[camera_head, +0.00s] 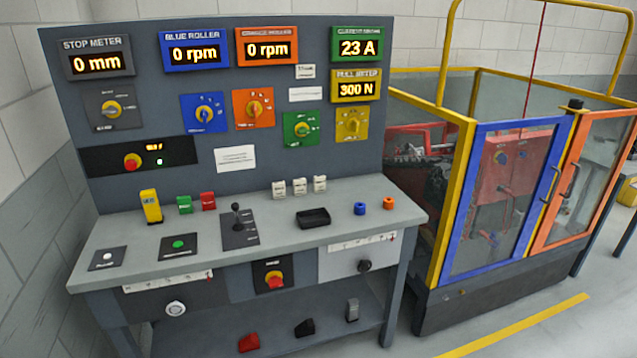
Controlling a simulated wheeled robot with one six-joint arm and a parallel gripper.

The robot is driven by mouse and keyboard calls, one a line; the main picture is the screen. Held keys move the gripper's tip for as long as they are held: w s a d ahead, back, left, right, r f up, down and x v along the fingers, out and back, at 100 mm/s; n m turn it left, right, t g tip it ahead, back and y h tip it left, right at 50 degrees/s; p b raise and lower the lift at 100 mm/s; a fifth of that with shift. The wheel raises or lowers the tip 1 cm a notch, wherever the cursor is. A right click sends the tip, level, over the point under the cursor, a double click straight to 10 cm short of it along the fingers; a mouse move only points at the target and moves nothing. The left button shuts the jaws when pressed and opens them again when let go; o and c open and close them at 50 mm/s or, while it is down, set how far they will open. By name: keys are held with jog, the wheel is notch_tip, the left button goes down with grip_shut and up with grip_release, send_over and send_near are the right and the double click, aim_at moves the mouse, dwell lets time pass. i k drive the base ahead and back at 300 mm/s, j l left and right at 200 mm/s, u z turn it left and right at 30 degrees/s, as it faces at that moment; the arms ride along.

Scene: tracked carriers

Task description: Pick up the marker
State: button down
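I cannot pick out a marker for certain in the head view. Small items stand on the grey bench top (290,252): a yellow upright block (151,207) at the left, a green block (184,204), a red block (208,201), and several white labelled pieces (299,187) at the back. A small black tray (313,218) lies right of the middle. A small blue ring-like piece (360,208) and an orange one (388,203) sit near the right end. My gripper is not in view.
A black lever (236,218) rises from the bench. Red (249,342), black (305,327) and grey (352,310) items lie on the lower shelf. A control panel (215,110) stands behind. A fenced machine with blue-framed (557,180) and orange-framed doors is at right.

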aim_at(300, 184)
jog(key=i+j, duration=0.3)
jog(key=i, duration=0.15)
jog(key=i+j+u, duration=0.1)
jog(key=i+j, duration=0.2)
jog(key=i, duration=0.15)
jog(key=i+j, duration=0.25)
jog(key=i, duration=0.2)
jog(key=i+j, duration=0.3)
jog(key=i, duration=0.15)
jog(key=u, duration=0.05)
